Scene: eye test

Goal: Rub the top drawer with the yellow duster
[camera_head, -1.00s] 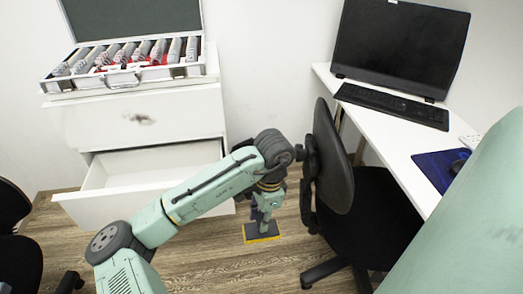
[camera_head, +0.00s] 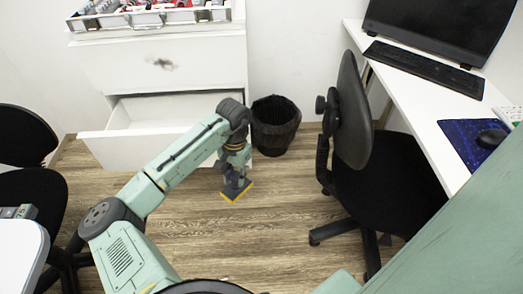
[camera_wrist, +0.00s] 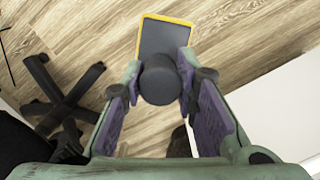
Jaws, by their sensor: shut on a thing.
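The yellow duster shows in the head view (camera_head: 237,191) as a dark pad with a yellow edge, held low over the wood floor. In the wrist view the duster (camera_wrist: 165,37) has a dark rectangular back, a yellow rim and a round dark handle. My gripper (camera_head: 236,172) is shut on that handle, which sits between its purple-lined fingers in the wrist view (camera_wrist: 160,85). The top drawer (camera_head: 160,64) is a closed white front with a grey smudge near its middle. It is up and left of my gripper, apart from the duster.
The lower drawer (camera_head: 92,150) is pulled out and looks empty. An open case (camera_head: 150,20) lies on the cabinet. A black bin (camera_head: 274,126) stands right of the cabinet. Black chairs stand right (camera_head: 372,160) and left (camera_head: 30,165). A white desk (camera_head: 425,105) is at right. Floor between is clear.

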